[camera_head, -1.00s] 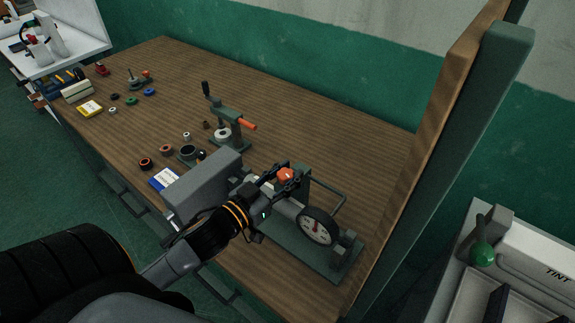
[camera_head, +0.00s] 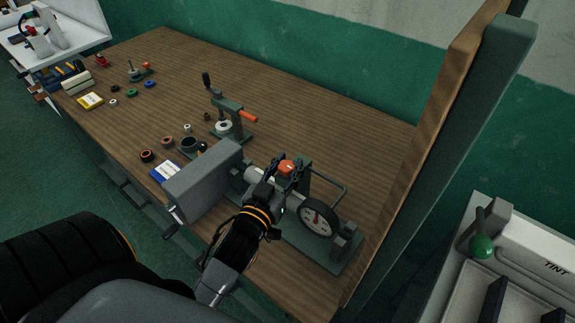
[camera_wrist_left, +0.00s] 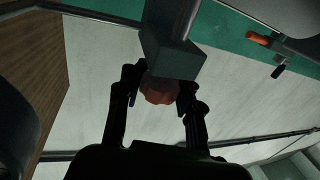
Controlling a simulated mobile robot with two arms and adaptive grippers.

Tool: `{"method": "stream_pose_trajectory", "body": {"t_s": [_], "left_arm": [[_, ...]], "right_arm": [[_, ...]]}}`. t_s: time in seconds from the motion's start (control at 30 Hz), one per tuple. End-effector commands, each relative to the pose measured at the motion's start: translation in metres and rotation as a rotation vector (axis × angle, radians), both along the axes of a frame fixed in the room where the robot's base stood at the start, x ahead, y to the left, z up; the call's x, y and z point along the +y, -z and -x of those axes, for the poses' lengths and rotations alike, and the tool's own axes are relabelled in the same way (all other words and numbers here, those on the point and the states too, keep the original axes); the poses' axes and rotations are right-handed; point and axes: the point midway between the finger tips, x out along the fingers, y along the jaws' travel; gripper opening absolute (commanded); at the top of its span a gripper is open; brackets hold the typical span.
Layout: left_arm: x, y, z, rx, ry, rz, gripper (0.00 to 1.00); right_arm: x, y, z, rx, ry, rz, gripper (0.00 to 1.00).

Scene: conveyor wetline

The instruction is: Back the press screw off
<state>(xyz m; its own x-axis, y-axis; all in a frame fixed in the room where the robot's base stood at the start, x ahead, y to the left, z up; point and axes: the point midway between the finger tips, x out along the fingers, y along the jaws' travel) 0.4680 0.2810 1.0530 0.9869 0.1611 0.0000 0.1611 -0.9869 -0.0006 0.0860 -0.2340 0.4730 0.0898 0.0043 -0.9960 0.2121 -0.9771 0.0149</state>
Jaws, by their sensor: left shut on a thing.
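In the left wrist view the knob (camera_wrist_left: 158,90) lies between the two dark fingers, below a grey-green block (camera_wrist_left: 172,50). The screw's shaft is hidden. My right gripper does not show.
A lever press with an orange handle (camera_head: 248,116) stands behind to the left.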

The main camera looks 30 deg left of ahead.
Motion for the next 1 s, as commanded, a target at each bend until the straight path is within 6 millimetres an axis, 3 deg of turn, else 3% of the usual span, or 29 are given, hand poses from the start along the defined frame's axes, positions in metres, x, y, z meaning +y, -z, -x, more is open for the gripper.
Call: {"method": "stream_pose_trajectory", "body": {"t_s": [0.17,0.2,0.3,0.73,1.0], "left_arm": [[0.0,0.003,0.001,0.007,0.0,0.001,0.03],[0.0,0.003,0.001,0.007,0.0,0.001,0.38],[0.0,0.003,0.0,0.006,0.0,0.001,0.59],[-0.001,0.001,0.007,0.003,0.001,0.002,0.59],[-0.008,0.003,0.054,0.009,-0.002,0.003,0.59]], "right_arm": [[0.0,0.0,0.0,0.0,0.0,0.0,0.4],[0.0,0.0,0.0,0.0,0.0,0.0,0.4],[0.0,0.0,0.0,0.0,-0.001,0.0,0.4],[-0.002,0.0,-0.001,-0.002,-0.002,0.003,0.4],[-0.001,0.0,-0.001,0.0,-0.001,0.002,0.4]]}}
